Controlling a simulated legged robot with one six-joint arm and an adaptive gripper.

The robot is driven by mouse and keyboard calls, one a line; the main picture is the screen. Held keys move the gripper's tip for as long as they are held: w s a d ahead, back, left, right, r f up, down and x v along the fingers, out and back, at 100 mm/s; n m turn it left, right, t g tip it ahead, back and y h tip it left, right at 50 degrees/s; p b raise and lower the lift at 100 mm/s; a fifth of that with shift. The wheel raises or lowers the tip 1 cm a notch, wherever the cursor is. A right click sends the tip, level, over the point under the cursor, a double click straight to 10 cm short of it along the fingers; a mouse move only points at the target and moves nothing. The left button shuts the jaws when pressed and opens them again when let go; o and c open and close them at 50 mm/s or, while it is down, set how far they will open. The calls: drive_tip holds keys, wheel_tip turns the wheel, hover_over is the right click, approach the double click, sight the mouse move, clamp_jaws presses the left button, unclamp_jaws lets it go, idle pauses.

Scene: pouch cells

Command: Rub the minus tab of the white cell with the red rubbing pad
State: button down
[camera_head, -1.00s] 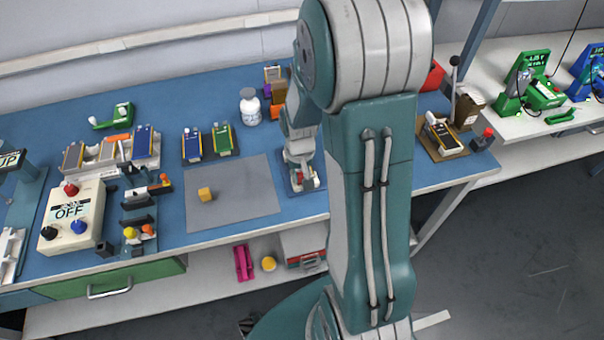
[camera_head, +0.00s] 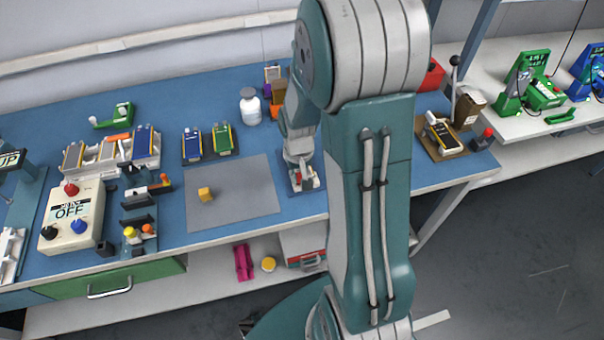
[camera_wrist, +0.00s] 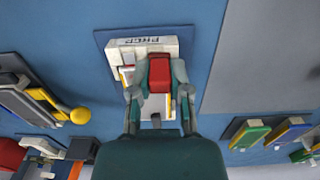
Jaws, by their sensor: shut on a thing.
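My gripper (camera_wrist: 160,88) is shut on the red rubbing pad (camera_wrist: 159,70), which sits between the fingertips. In the wrist view the pad is over a white block (camera_wrist: 126,45) with dark lettering, on a dark blue base (camera_wrist: 103,36). A thin yellow strip shows left of the pad. My gripper and the pad hide much of this block, so I cannot make out the white cell's minus tab or whether the pad touches it. In the head view my gripper (camera_head: 300,172) is low over the same spot, right of the grey mat, with a bit of red showing.
A white bottle (camera_head: 250,106) is farther back. A control box reading OFF (camera_head: 72,212) stands at left. The table's front edge is close to my gripper.

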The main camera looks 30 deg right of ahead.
drive_tip(key=shift+a, duration=0.25)
drive_tip(key=shift+s+d, duration=0.2)
drive_tip(key=shift+d, duration=0.55)
drive_tip(key=shift+r, duration=0.1)
drive_tip(key=shift+r, duration=3.45)
drive_tip(key=shift+f, duration=3.05)
drive_tip(key=shift+f, duration=0.5)
drive_tip(key=shift+a, duration=0.1)
